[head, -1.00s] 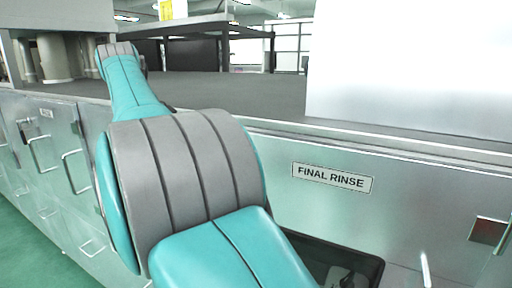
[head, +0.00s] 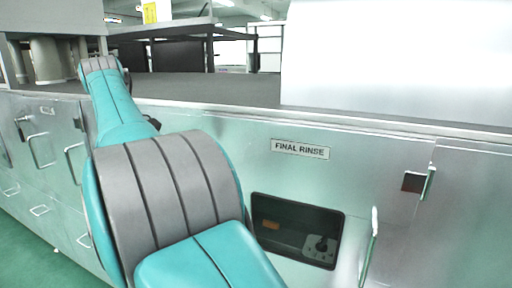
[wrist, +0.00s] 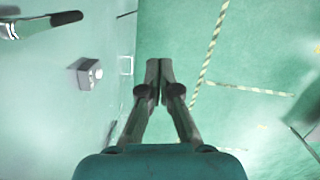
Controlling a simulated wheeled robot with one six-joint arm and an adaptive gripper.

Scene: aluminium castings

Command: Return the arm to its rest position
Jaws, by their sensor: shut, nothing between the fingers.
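My arm, teal with grey bands, fills the left and middle of the head view and reaches away along the machine front. My gripper (wrist: 159,76) shows in the wrist view, with its two fingers together and nothing between them. It hangs over green floor, beside a pale cabinet face, apart from it. The gripper's tip is not visible in the head view.
A metal machine front with a "FINAL RINSE" label (head: 300,149) and a dark recessed panel (head: 297,231) runs beside me. A grey countertop (head: 210,90) lies behind. In the wrist view, a bracket-like block (wrist: 88,74) juts from the cabinet; striped tape (wrist: 207,62) marks open floor.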

